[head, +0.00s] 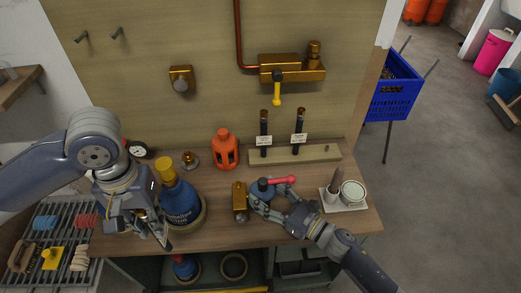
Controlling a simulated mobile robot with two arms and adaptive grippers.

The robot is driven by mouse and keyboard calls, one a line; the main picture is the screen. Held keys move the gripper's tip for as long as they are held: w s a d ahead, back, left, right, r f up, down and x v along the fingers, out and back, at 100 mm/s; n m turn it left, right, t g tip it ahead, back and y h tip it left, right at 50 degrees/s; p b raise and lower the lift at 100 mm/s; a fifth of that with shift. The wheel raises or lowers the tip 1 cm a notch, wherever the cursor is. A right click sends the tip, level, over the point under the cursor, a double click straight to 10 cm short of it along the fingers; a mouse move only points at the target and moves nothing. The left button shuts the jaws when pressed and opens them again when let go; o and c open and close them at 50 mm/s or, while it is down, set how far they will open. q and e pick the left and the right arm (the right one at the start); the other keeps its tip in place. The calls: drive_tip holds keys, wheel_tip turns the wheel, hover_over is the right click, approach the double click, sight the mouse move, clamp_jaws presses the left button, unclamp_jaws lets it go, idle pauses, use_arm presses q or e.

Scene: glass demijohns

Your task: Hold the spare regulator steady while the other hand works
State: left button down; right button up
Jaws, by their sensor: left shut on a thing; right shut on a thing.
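A brass block (239,204) with a dark round knob and a red lever (284,180) stands upright on the bench; it seems to be the spare regulator, though I cannot tell if these parts are one piece. My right gripper (262,198) is shut on it around the dark knob, just right of the block; its fingers hide part of it. My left gripper (158,235) points down at the bench's front left, in front of the blue bottle (181,203). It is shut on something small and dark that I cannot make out.
A round gauge (137,150) shows behind my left arm. An orange lantern-like object (225,149) and a wooden rack (315,154) with two dark tubes stand along the back. A white tray (345,204) with a cup and jar is at right. A brass valve (292,68) hangs above.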

use_arm(q)
drive_tip(key=w+d+r+n, duration=0.3)
drive_tip(key=w+d+r, duration=0.1)
drive_tip(key=w+d, duration=0.5)
drive_tip(key=w+d+r+n, duration=0.3)
drive_tip(key=w+d+r, duration=0.1)
drive_tip(key=w+d, duration=0.5)
drive_tip(key=shift+s+a+f, duration=0.15)
drive_tip(key=shift+f, duration=1.25)
drive_tip(key=shift+s+a+f, duration=0.1)
drive_tip(key=shift+f, duration=1.3)
drive_tip(key=c, duration=2.3)
unclamp_jaws()
clamp_jaws()
drive_tip(key=shift+f, duration=2.1)
